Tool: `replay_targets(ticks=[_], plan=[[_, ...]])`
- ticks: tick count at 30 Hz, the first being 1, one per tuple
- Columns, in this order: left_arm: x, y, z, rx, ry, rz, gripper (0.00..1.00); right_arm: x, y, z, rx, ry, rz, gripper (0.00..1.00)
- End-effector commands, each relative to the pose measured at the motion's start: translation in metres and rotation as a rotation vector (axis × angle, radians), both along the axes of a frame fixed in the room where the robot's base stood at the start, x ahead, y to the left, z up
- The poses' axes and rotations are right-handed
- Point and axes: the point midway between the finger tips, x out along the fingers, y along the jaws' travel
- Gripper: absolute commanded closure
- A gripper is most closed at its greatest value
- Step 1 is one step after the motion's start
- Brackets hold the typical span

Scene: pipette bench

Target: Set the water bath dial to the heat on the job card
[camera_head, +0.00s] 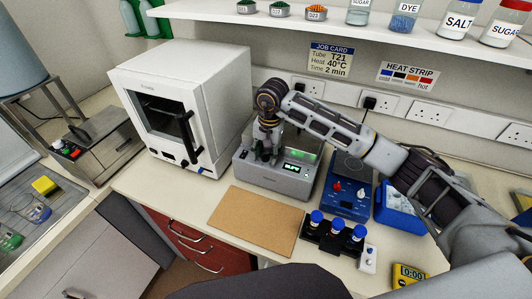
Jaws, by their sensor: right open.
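The water bath (296,183) is a grey box in the middle of the bench, with a small lit green display (292,168) on its front; I cannot read the digits. The job card (331,60) on the back wall reads Tube T21, Heat 40°C, Time 2 min. My right gripper (266,158) points down at the left part of the bath, at its front upper edge. It is open. The bath's dial is not clearly visible; the gripper covers that area, and I cannot tell whether the fingers touch it. My left gripper is not in view.
A white oven (222,100) stands close on the left. A blue device with knobs (348,188) stands to the right. In front are a brown board (253,219), a black rack of blue-capped tubes (333,239) and a yellow timer (409,275). A heat strip sign (407,75) hangs behind.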

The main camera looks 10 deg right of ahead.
Motion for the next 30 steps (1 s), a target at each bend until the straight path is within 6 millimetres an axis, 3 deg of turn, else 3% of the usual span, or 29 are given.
replay_targets(ticks=[3, 13, 30], plan=[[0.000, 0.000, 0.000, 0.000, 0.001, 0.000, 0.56, 0.000, 0.000, 0.000, 0.000, 0.000, 0.000, 0.57], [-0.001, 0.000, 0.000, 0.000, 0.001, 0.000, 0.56, 0.000, 0.000, 0.000, 0.001, 0.001, 0.000, 1.00], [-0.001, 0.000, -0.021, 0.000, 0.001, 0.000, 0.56, 0.000, 0.000, -0.002, 0.000, -0.002, -0.142, 1.00]])
